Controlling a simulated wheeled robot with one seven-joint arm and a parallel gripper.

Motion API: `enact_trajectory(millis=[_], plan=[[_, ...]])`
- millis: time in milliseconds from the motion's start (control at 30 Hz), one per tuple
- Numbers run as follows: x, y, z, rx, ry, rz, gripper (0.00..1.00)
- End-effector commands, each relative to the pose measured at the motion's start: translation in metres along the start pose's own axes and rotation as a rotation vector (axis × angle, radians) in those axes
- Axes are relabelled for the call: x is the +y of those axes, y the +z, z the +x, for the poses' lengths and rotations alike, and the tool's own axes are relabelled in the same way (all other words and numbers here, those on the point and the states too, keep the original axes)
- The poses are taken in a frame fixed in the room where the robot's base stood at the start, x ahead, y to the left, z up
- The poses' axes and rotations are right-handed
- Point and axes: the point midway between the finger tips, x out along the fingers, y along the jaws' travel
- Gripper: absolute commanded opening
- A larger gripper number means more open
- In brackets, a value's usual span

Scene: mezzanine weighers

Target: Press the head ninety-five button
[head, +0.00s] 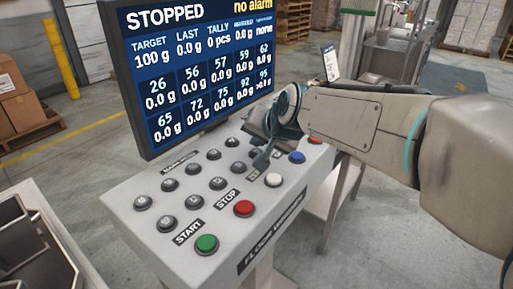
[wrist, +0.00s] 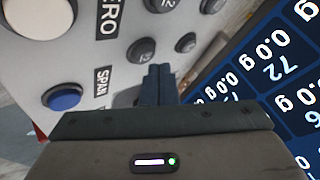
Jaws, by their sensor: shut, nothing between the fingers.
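The grey control panel (head: 120,205) carries two rows of small dark round buttons, with number marks too small to read surely. By the screen's order, the head ninety-five button would be the right-end one of the front row; it is hidden behind my gripper in the head view. In the wrist view, a dark button (wrist: 141,50) at a row end lies just beyond my fingertips, probably that one. My gripper (head: 261,160) is shut and empty, pointing down at the panel's right part; it also shows in the wrist view (wrist: 158,72). Contact cannot be told.
A screen (head: 205,70) reading STOPPED and no alarm stands behind the panel. Green START (head: 206,243), red STOP (head: 244,208), white ZERO (head: 273,180) and blue SPAN (head: 297,157) buttons line the panel's front side. A metal tray (head: 40,235) is at left.

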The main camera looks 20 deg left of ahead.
Motion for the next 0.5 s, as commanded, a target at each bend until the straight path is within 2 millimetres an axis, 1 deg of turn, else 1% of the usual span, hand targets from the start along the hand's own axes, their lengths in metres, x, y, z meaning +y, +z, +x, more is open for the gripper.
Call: enact_trajectory(millis=[367,500], plan=[[-0.0017,-0.0020,-0.0024,0.001,-0.001,0.000,0.00],[-0.0060,-0.0065,-0.0085,0.002,-0.001,0.000,0.00]])
